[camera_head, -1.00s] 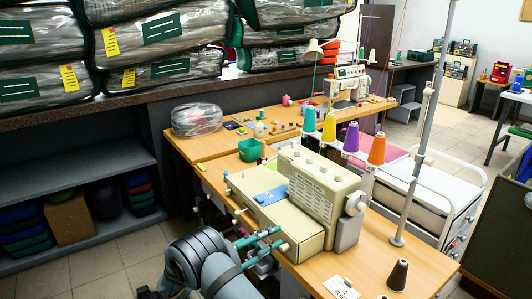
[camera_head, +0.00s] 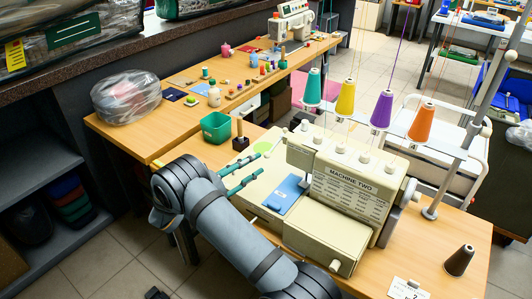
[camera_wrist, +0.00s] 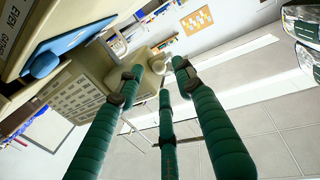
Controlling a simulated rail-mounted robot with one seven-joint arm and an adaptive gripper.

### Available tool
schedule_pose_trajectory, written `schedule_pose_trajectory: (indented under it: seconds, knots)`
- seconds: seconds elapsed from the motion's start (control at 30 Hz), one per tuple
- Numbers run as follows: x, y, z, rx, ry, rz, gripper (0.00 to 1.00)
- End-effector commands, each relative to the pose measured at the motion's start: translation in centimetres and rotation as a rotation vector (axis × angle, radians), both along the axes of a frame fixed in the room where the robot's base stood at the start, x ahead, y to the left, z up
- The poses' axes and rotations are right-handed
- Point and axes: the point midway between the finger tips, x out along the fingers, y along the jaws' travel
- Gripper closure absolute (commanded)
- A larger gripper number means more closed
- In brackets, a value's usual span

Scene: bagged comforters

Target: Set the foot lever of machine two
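Machine two (camera_head: 348,188) is a cream machine on the wooden table, labelled "MACHINE TWO", with a blue plate (camera_head: 284,194) on its bed. My gripper (camera_head: 258,164), with green fingers, is over or beside the bed's far-left end, left of the blue plate. In the wrist view my gripper (camera_wrist: 157,78) shows spread fingers with nothing held between them. That view also shows the machine's cream body (camera_wrist: 78,92) and the blue plate (camera_wrist: 75,38) with its rounded knob. I cannot clearly tell which part is the foot lever. Contact with the machine is unclear.
Teal, yellow, purple and orange thread cones (camera_head: 383,110) stand behind the machine. A green bin (camera_head: 215,127) and a dark peg block (camera_head: 240,141) are close to my gripper. A wrapped bundle (camera_head: 126,97) lies farther left. A dark cone (camera_head: 459,260) stands at the right front.

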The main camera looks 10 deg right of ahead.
Motion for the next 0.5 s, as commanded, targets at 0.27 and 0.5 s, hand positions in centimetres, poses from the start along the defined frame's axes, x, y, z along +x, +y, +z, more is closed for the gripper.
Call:
schedule_pose_trajectory:
  seconds: [0.27,0.5]
  knots:
    - [2.5,-4.2,0.2,0.001,0.000,-0.002,0.64]
    - [3.4,-5.5,0.1,0.000,0.000,0.000,0.64]
